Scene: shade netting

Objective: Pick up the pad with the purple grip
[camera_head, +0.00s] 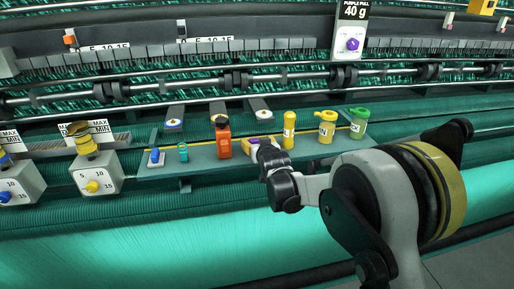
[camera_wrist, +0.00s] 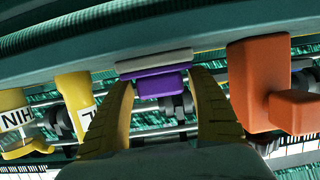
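The pad with the purple grip shows in the wrist view, with a pale grey pad plate (camera_wrist: 154,59) and a purple grip block (camera_wrist: 160,84) on it. In the head view the pad (camera_head: 252,142) lies on the grey shelf and is mostly hidden by my gripper. My gripper (camera_wrist: 163,82) has its two yellow fingers spread, one on either side of the purple grip. The fingertips are close to the grip's sides; I cannot tell whether either one touches it. In the head view my gripper (camera_head: 264,150) is over the shelf's middle.
An orange tool (camera_head: 223,140) stands left of the pad, also close beside one finger in the wrist view (camera_wrist: 258,85). A yellow bottle (camera_head: 289,130), a yellow container (camera_head: 327,127) and a green one (camera_head: 359,124) stand to the right. The shelf (camera_head: 205,160) has bare room along its front.

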